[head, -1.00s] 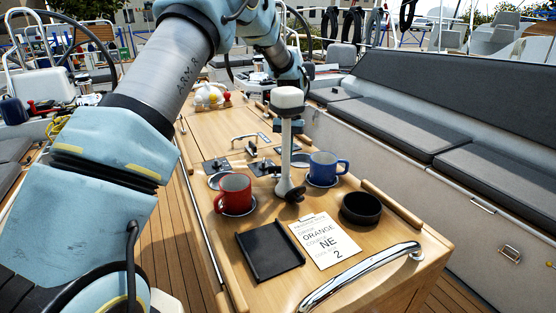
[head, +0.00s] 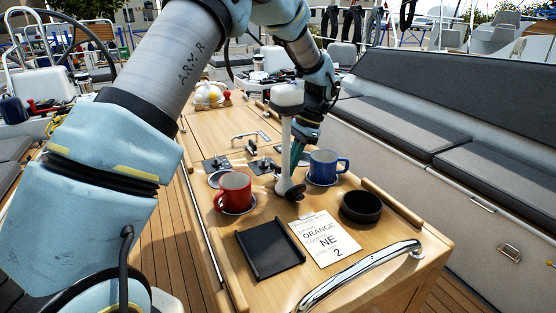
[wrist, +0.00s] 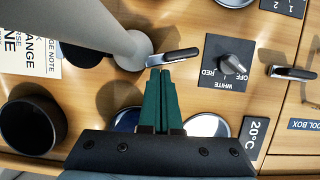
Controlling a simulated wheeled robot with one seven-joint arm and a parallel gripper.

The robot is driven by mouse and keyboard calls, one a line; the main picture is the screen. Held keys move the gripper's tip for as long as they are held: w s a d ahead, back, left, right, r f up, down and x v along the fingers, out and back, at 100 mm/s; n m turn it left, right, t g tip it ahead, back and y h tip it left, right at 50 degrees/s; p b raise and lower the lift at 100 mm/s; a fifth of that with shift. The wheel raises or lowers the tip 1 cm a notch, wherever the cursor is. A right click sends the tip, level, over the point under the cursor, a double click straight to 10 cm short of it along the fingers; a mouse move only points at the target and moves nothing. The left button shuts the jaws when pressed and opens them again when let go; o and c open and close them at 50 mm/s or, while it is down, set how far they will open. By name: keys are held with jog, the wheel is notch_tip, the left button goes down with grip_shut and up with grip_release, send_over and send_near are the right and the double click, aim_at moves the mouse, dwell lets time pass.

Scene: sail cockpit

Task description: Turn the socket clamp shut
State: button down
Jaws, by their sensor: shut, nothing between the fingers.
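A white post (head: 285,145) with a wide cap stands upright in a round white socket (head: 290,190) on the wooden table. In the wrist view the post slants in from the upper left to the socket (wrist: 136,50). A short clamp lever (wrist: 172,56), dark with a bright edge, sticks out from the socket to the right. My gripper (wrist: 161,72) is shut and empty, its green fingertips right at the lever. Whether they touch it I cannot tell. In the head view my gripper (head: 296,160) is partly hidden behind the post.
A blue mug (head: 328,165) stands close to the right of my gripper, a red mug (head: 234,190) to the left. A black bowl (head: 361,207), a black tray (head: 268,253) and a card (head: 325,240) lie nearer. A switch panel (wrist: 210,80) lies right of the lever.

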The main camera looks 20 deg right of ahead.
jog(key=shift+s+a+m+t, duration=0.2)
jog(key=shift+m+t, duration=0.2)
jog(key=shift+m, duration=0.6)
jog(key=shift+s+a+m+t, duration=0.15)
jog(key=shift+m+t, duration=0.25)
jog(key=shift+m, duration=0.6)
jog(key=shift+d, duration=0.1)
